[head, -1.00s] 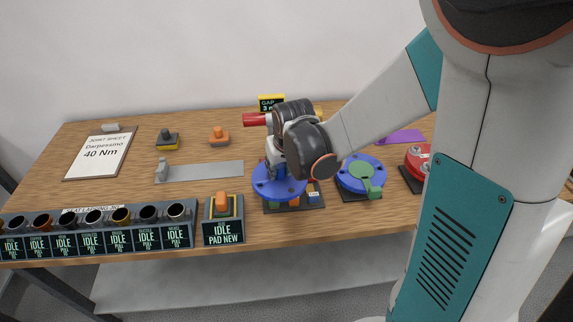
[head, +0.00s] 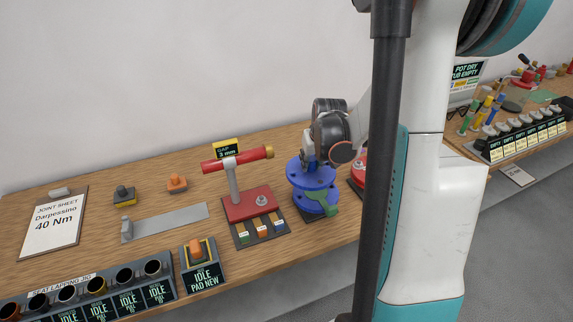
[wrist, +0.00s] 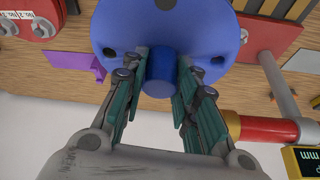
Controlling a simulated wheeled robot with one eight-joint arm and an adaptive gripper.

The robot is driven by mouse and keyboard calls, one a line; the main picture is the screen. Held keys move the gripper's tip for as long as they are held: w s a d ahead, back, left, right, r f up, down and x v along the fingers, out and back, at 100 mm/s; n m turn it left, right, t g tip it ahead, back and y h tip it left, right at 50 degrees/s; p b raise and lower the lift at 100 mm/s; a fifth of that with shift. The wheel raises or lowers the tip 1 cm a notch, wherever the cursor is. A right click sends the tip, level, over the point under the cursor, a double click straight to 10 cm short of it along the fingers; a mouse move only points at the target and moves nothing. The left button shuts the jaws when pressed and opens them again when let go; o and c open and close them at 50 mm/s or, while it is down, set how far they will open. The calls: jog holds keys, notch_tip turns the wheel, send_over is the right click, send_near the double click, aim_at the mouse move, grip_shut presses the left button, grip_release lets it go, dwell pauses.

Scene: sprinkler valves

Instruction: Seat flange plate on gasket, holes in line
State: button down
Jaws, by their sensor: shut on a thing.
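The blue flange plate (head: 309,174) is a disc with dark holes, in the middle of the head view. My gripper (head: 309,158) is shut on its blue central knob (wrist: 160,75), with one finger on each side in the wrist view. The plate is above a lower blue flange (head: 308,203). The green gasket (head: 331,206) shows mainly as a tab at the lower flange's right. The plate hides most of the gasket. I cannot tell whether plate and gasket touch or whether their holes line up.
A red stand (head: 250,204) with a red horizontal bar (head: 238,160) is close left of the flanges. Another red fixture (head: 358,170) is close right. A joint sheet (head: 53,223) and a grey strip (head: 170,219) lie left.

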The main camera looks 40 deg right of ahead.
aim_at(320, 173)
jog(key=shift+s+d+r, duration=0.2)
jog(key=shift+s+d, duration=0.1)
jog(key=shift+d, duration=0.3)
jog(key=shift+s+d+r, duration=0.2)
jog(key=shift+s+d, duration=0.05)
jog(key=shift+d, duration=0.35)
jog(key=shift+f, duration=0.1)
jog(key=shift+f+b, duration=3.5)
jog(key=shift+f, duration=0.3)
jog(key=shift+f+b, duration=1.05)
jog(key=c, duration=1.2)
grip_release()
jog(key=shift+a, duration=0.1)
jog(key=shift+s, duration=0.1)
jog(key=shift+p+v, duration=2.65)
jog(key=shift+v, duration=1.35)
